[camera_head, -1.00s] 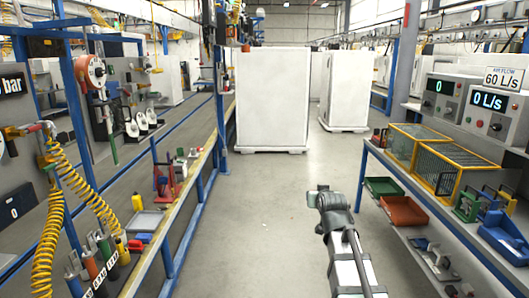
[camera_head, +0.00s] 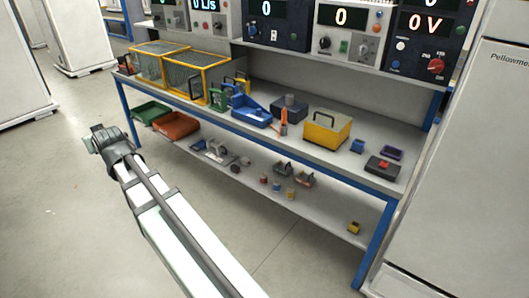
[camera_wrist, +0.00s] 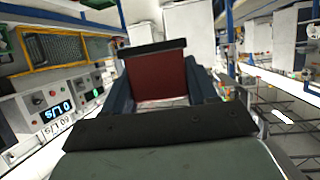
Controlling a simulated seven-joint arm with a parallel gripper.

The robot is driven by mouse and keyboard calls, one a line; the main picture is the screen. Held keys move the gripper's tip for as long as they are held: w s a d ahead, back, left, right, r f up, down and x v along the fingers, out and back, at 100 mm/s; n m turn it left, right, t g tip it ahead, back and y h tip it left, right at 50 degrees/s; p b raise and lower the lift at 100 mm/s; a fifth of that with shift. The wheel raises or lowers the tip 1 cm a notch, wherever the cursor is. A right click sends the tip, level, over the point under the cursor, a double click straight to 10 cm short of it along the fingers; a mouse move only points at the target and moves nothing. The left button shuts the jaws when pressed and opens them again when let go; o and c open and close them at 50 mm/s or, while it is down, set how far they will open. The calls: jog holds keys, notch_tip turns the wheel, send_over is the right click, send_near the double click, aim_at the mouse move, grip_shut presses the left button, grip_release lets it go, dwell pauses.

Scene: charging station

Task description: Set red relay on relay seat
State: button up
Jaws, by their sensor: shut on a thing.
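In the wrist view my gripper (camera_wrist: 160,92) is shut on the red relay (camera_wrist: 158,76), a dark red block between its two dark fingers. In the head view my gripper (camera_head: 100,138) is over the open floor at left, apart from the bench; the relay is not clearly visible there. I cannot tell for sure which bench item is the relay seat. A small purple open-topped frame (camera_head: 392,153), a blue block (camera_head: 357,146) and a dark block with a red top (camera_head: 382,165) stand at the bench's right end.
A lower shelf (camera_head: 250,186) carries small parts. Instrument panels stand behind. A white cabinet (camera_head: 465,180) stands at right. The floor in front is clear.

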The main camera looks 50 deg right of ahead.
jog(key=s+d+f+m+h, duration=0.1)
jog(key=s+d, duration=0.1)
jog(key=d, duration=0.6)
jog(key=s+d+f+m+g+h, duration=0.1)
jog(key=s+d+h, duration=0.1)
jog(key=d, duration=0.6)
jog(key=s+d+f+m+h, duration=0.1)
jog(key=s+d+m, duration=0.15)
jog(key=d, duration=0.55)
jog(key=m+g+h, duration=0.8)
jog(key=m+g, duration=0.4)
send_over(348, 161)
jog(key=shift+f, duration=5.1)
jog(key=shift+s, duration=0.1)
jog(key=shift+f, duration=0.1)
jog(key=shift+f, duration=4.7)
jog(key=shift+f, duration=0.2)
